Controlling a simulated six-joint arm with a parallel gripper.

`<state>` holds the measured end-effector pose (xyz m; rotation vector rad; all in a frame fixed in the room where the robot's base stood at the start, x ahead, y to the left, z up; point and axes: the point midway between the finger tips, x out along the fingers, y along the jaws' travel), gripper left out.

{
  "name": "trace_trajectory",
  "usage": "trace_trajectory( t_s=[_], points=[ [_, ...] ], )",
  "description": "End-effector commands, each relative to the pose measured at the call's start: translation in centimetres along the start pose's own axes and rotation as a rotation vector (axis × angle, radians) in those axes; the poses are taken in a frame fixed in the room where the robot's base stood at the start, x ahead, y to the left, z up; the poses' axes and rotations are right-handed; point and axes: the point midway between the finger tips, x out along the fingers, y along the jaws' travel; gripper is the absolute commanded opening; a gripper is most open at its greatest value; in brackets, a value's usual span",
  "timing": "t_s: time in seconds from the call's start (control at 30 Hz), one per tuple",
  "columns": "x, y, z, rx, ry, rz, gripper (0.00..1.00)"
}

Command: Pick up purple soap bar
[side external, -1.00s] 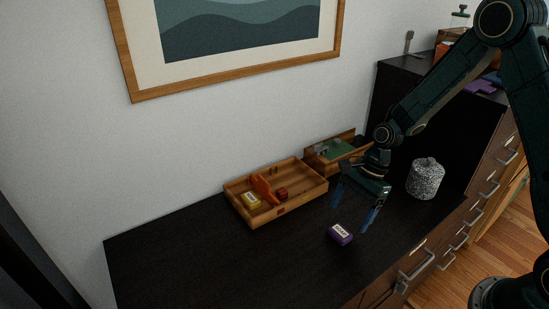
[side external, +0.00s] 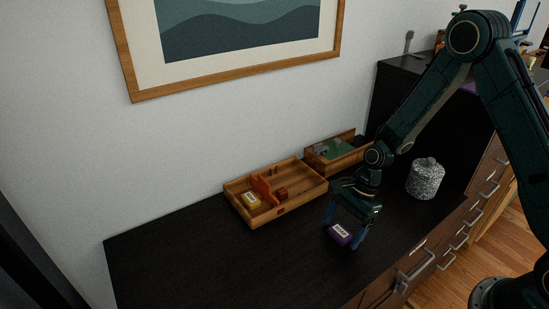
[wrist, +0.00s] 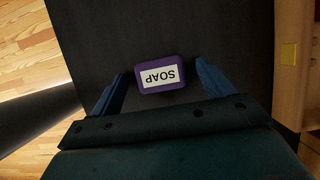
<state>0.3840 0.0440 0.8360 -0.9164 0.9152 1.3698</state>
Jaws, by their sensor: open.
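The purple soap bar (side external: 340,234) lies flat on the dark desk top, with a white label reading SOAP facing up. In the wrist view the soap bar (wrist: 160,74) sits between and slightly ahead of the two blue fingers. My gripper (side external: 343,231) is open and low over the desk, with a finger on either side of the bar. In the wrist view my gripper (wrist: 160,88) shows clear gaps between each finger and the bar. The bar rests on the desk.
A wooden tray (side external: 240,212) with a yellow item, an orange piece and a small red block stands left of my gripper. A second wooden box (side external: 318,166) is behind. A speckled lidded jar (side external: 425,180) stands to the right. The desk's front left is clear.

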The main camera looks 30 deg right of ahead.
Motion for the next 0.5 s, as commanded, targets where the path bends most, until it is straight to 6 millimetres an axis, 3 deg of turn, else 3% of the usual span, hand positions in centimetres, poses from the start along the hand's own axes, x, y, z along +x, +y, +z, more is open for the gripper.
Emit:
trace_trajectory(
  t_s=[0.23,0.47,0.5],
  points=[
    [-0.03,0.00,-0.01,0.000,0.000,0.000,0.78],
    [-0.04,0.00,-0.01,0.000,0.000,0.000,0.33],
    [-0.04,0.00,-0.01,0.000,0.000,0.000,0.31]
  ],
)
